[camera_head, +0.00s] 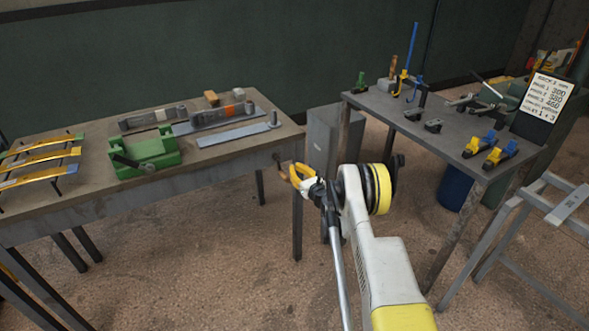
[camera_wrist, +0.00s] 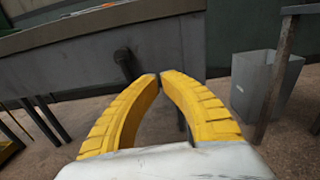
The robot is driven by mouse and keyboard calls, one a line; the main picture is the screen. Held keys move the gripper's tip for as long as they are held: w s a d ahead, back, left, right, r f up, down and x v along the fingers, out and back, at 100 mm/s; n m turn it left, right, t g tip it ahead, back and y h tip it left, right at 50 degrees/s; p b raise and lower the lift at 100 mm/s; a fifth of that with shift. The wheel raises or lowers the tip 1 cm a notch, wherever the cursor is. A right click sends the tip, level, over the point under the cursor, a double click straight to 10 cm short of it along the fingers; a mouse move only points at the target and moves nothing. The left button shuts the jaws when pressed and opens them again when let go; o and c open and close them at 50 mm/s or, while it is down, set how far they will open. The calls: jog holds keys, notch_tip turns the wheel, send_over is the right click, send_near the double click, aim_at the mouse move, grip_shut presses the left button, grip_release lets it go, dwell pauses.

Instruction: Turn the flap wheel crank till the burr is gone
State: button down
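My gripper (camera_head: 290,174) is off the right front edge of the left bench. Its yellow fingers bow outward and their tips nearly meet (camera_wrist: 158,76), with nothing clearly visible between them. In the head view a small dark part (camera_head: 277,160) shows at that bench edge. I cannot make out a flap wheel or a burr.
The left bench (camera_head: 225,165) carries a green fixture (camera_head: 146,153), grey flat bars (camera_head: 232,135) and yellow-topped strips (camera_head: 40,157). A grey bin (camera_head: 323,135) stands between the benches. The right bench (camera_head: 455,140) holds clamps and a written board (camera_head: 543,105).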

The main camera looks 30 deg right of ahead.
jog(key=c, duration=1.3)
grip_release()
jog(key=shift+o, duration=0.2)
jog(key=shift+s, duration=0.1)
jog(key=s, duration=0.7)
jog(key=shift+s, duration=0.15)
jog(key=shift+d, duration=0.15)
